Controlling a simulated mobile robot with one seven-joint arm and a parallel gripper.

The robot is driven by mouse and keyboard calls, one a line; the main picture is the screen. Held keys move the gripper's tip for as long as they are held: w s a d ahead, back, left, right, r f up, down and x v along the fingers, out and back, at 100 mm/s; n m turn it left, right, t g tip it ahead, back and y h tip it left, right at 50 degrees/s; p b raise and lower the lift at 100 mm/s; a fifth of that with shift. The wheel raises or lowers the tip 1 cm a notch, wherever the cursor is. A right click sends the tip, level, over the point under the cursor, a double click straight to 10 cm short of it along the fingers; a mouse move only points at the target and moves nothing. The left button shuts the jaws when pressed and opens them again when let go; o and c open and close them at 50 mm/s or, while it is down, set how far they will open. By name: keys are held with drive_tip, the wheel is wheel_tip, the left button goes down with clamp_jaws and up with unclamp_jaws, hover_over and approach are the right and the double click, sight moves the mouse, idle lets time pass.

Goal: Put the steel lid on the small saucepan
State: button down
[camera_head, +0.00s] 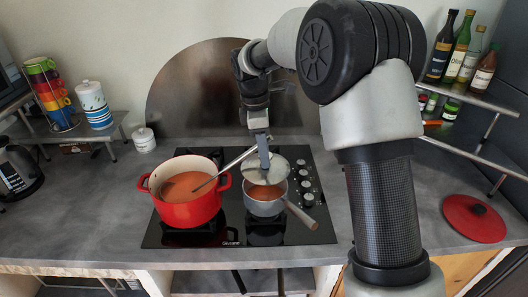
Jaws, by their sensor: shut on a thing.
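The steel lid (280,171) is in my gripper (264,155), which is shut on it. The lid is at the back of the small saucepan (264,208), above its rear rim. The saucepan is grey, with a wooden handle (301,214) pointing to the front right, and stands on the front right of the hob. Orange-red sauce (266,192) shows in its front part; the lid hides the rear part. I cannot tell whether the lid touches the rim.
A large red pot (190,212) with sauce and a long-handled utensil (232,163) stands left of the saucepan. The utensil's handle reaches close to my gripper. A red lid (474,220) lies on the counter at right. Bottles (462,48) stand on a shelf at right. The left counter has free room.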

drive_tip(key=shift+f+b, duration=1.7)
drive_tip(key=shift+f, duration=0.25)
drive_tip(key=shift+r+p, duration=0.25)
drive_tip(key=shift+p, duration=0.2)
drive_tip(key=shift+f, duration=0.1)
drive_tip(key=shift+f, duration=0.6)
drive_tip(key=c, duration=1.2)
unclamp_jaws()
